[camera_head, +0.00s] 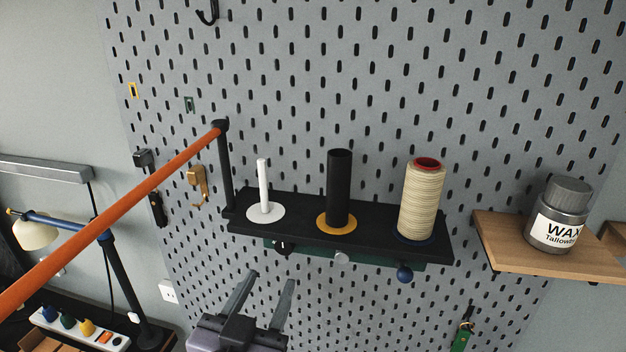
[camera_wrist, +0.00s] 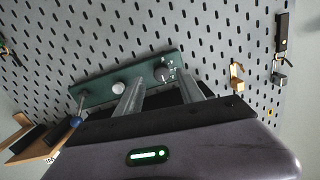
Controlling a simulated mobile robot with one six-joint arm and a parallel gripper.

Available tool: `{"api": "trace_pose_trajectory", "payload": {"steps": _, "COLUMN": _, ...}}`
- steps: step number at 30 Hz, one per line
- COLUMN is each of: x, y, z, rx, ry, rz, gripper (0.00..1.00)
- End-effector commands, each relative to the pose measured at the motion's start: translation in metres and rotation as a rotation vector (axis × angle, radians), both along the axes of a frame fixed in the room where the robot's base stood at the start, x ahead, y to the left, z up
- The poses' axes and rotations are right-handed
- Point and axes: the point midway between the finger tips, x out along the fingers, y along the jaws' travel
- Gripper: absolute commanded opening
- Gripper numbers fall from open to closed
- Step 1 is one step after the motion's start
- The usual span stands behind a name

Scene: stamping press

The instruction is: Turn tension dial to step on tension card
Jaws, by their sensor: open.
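The green panel (camera_head: 310,252) runs under the front of the black shelf and carries three knobs. A black dial (camera_head: 284,247) is at its left, a white knob (camera_head: 341,257) in the middle and a blue knob (camera_head: 404,273) at the right. In the wrist view the black dial (camera_wrist: 163,73) has small pale marks around it, too small to read. The white knob (camera_wrist: 119,87) and blue knob (camera_wrist: 75,122) also show there. My gripper (camera_head: 268,281) is open and empty, below the panel near the black dial, apart from it. I cannot make out a tension card.
The black shelf (camera_head: 385,248) holds a white peg (camera_head: 263,185), a black tube (camera_head: 339,185) and a cream thread spool (camera_head: 422,200). A wax jar (camera_head: 560,215) stands on a wooden shelf at right. An orange bar (camera_head: 110,220) slants across the left.

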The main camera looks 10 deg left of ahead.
Motion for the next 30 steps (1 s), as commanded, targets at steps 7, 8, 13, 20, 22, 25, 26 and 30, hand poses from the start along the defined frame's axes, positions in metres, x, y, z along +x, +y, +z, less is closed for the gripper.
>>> {"api": "trace_pose_trajectory", "payload": {"steps": 7, "x": -0.008, "y": 0.003, "z": 0.010, "rx": -0.105, "ry": -0.054, "rz": -0.029, "gripper": 0.45}}
{"api": "trace_pose_trajectory", "payload": {"steps": 8, "x": -0.005, "y": 0.003, "z": 0.010, "rx": -0.105, "ry": -0.055, "rz": -0.029, "gripper": 0.45}}
{"api": "trace_pose_trajectory", "payload": {"steps": 13, "x": 0.021, "y": 0.000, "z": 0.011, "rx": -0.103, "ry": -0.053, "rz": -0.030, "gripper": 0.45}}
{"api": "trace_pose_trajectory", "payload": {"steps": 20, "x": 0.056, "y": -0.003, "z": 0.012, "rx": -0.103, "ry": -0.052, "rz": -0.029, "gripper": 0.45}}
{"api": "trace_pose_trajectory", "payload": {"steps": 22, "x": 0.067, "y": -0.003, "z": 0.012, "rx": -0.103, "ry": -0.053, "rz": -0.028, "gripper": 0.45}}
{"api": "trace_pose_trajectory", "payload": {"steps": 25, "x": 0.073, "y": -0.003, "z": 0.010, "rx": -0.101, "ry": -0.053, "rz": -0.025, "gripper": 0.38}}
{"api": "trace_pose_trajectory", "payload": {"steps": 26, "x": 0.073, "y": -0.003, "z": 0.009, "rx": -0.100, "ry": -0.054, "rz": -0.024, "gripper": 0.32}}
{"api": "trace_pose_trajectory", "payload": {"steps": 30, "x": 0.073, "y": -0.003, "z": 0.009, "rx": -0.100, "ry": -0.054, "rz": -0.024, "gripper": 0.12}}
